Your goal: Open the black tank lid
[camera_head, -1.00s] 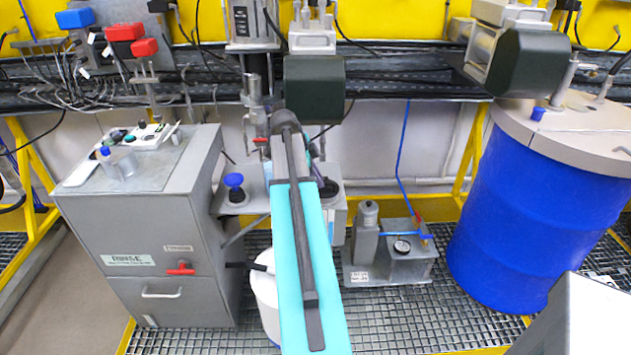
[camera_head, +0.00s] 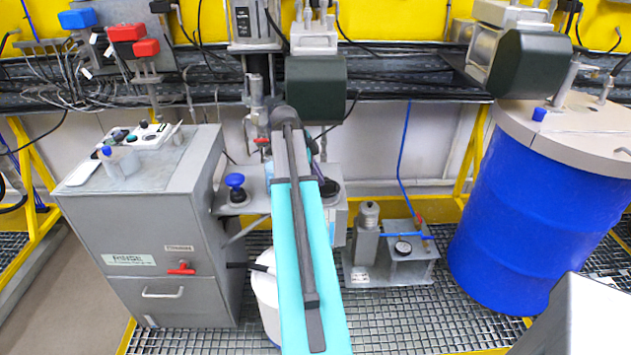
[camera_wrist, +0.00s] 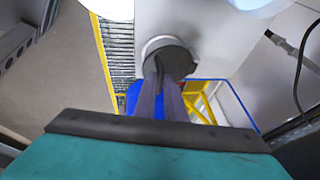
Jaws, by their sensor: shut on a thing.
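The black tank lid (camera_head: 330,188) shows in the head view as a dark round piece on a grey unit, partly hidden behind my teal arm. In the wrist view a dark round lid (camera_wrist: 171,54) sits against a pale grey surface. My gripper (camera_wrist: 163,82) reaches up to it, with its two narrow purple-grey fingers close together and shut on the lid. The fingers cover part of the lid's lower face. In the head view the fingertips are mostly hidden behind my arm. I cannot tell whether the lid is lifted.
A blue-topped knob (camera_head: 235,183) stands left of my arm, near a grey cabinet (camera_head: 135,235). A small pump unit (camera_head: 408,252) sits on the grating to the right. A large blue drum (camera_head: 530,205) stands further right. A dark green motor box (camera_head: 315,88) hangs behind.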

